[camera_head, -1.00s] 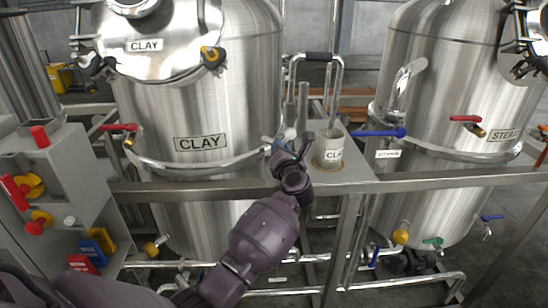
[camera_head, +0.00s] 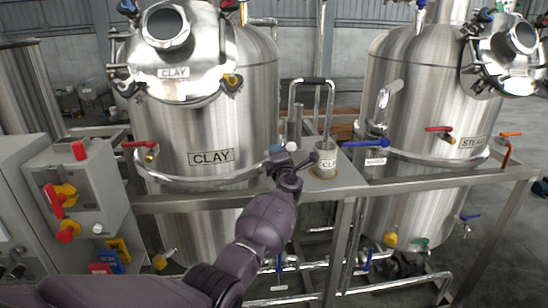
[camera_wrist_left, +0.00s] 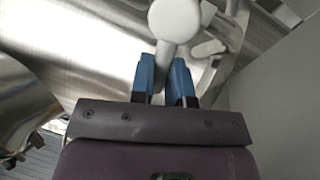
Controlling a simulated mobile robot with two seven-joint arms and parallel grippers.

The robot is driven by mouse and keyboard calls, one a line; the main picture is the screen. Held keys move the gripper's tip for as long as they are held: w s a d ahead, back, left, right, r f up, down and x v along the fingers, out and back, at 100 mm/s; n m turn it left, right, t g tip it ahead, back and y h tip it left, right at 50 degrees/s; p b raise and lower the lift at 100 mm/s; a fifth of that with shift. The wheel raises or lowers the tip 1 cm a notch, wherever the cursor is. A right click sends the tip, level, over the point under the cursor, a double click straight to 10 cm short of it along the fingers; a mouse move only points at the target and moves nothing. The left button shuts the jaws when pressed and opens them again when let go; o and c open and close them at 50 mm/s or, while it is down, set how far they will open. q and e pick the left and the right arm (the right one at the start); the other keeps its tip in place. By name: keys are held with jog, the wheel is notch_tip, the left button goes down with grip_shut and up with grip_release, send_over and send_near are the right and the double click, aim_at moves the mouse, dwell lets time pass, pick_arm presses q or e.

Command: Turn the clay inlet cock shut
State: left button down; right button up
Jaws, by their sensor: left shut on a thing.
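The clay tank (camera_head: 178,128) is the left steel tank, with a CLAY label (camera_head: 211,157) on its side. My left gripper (camera_head: 284,157) is at the lower right side of this tank, beside the steel shelf. In the left wrist view its blue fingers (camera_wrist_left: 167,82) are shut on a pale white handle with a round end (camera_wrist_left: 175,20). This handle seems to be the clay inlet cock; its body is mostly hidden by my gripper in the head view. My right gripper is not in view.
A red lever (camera_head: 140,144) is on the clay tank's left. A control box (camera_head: 75,190) stands at left.

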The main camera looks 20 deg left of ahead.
pick_arm(q)
jog(key=m+p, duration=0.1)
jog(key=r+m+p, duration=0.1)
jog(key=m, duration=0.1)
jog(key=shift+h, duration=0.3)
jog(key=c, duration=1.2)
grip_release()
jog(key=shift+o, duration=0.5)
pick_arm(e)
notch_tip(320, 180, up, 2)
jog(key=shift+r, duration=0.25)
pick_arm(q)
jog(key=v, duration=1.1)
jog(key=shift+f+p, duration=0.2)
jog(key=shift+p, duration=0.2)
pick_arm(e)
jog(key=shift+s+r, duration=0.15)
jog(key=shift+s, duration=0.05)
pick_arm(q)
jog(key=shift+a, duration=0.1)
